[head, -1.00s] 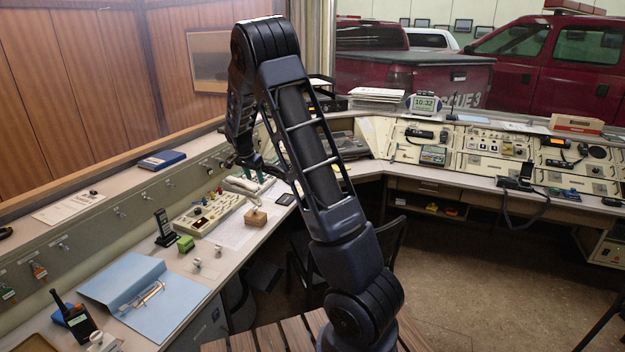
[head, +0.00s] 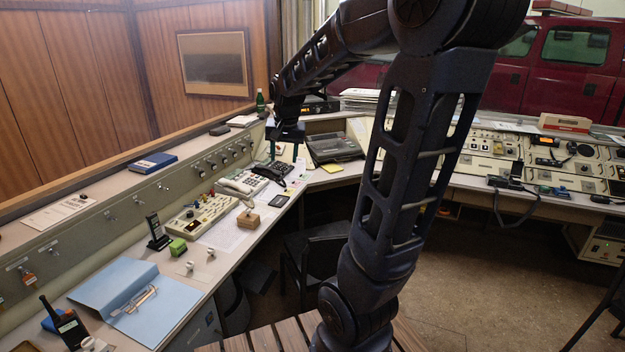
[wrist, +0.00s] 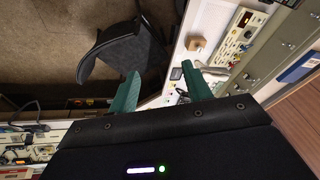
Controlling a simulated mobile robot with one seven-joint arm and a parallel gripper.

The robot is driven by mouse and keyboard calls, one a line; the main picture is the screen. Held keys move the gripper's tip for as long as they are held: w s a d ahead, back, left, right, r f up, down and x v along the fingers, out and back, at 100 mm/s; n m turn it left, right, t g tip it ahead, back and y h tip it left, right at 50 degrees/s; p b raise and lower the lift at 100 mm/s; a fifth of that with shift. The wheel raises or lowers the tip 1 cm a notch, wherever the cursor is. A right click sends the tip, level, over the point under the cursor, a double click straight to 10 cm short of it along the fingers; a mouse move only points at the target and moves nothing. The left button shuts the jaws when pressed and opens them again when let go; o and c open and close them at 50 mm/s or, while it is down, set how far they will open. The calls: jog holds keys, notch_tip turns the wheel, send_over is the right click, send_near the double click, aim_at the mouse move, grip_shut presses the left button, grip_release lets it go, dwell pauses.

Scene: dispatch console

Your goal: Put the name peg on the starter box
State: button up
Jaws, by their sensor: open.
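No thing is clearly readable as the name peg or the starter box. Small white peg-like pieces (head: 189,268) stand on the left desk near the blue folder. A beige box with coloured buttons (head: 203,216) lies farther along, with a wooden block (head: 249,219) beside it. In the wrist view the block (wrist: 197,43) and button box (wrist: 243,32) show beyond the fingers. My gripper (head: 284,148) is open and empty, above the far end of the left desk near the dark telephone. Its green fingers (wrist: 162,88) stand apart in the wrist view.
A pale telephone (head: 241,184), a dark telephone (head: 272,172) and a grey machine (head: 334,147) crowd the desk corner. A dark chair (head: 310,255) stands by the desk.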

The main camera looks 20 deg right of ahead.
jog(key=s+d+n+t, duration=0.1)
jog(key=s+n, duration=0.3)
jog(key=s, duration=1.6)
jog(key=shift+r+n, duration=0.2)
jog(key=shift+n, duration=0.1)
